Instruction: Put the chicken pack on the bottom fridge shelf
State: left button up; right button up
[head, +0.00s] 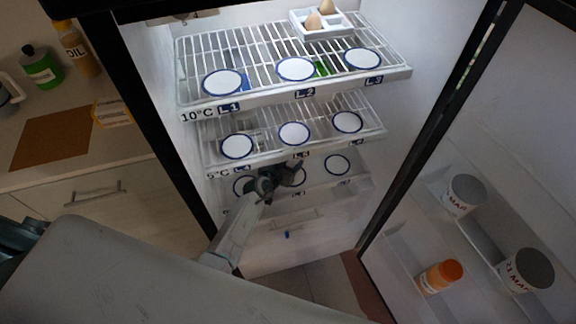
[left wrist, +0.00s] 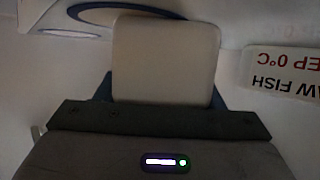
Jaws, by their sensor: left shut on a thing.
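In the head view my left gripper (head: 276,182) is at the front of the bottom fridge shelf (head: 312,181), in front of its round blue-rimmed markers. In the left wrist view, a plain pale block (left wrist: 166,58) sits at the left gripper (left wrist: 160,98), which is shut on it. I take this block to be the chicken pack, but no label on it shows. In the head view it is hidden or too small to make out. I cannot tell whether it touches the shelf. My right gripper is not in view.
A raw fish label (left wrist: 285,72) is beside the pack. Above are the middle shelf (head: 291,157) and the top shelf (head: 300,95), which carries a white egg tray (head: 327,30).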

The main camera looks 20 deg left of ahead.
pick_arm(q)
jog(key=shift+r, duration=0.15)
jog(key=shift+f, duration=0.2)
jog(key=o, duration=1.2)
jog(key=shift+o, duration=0.8)
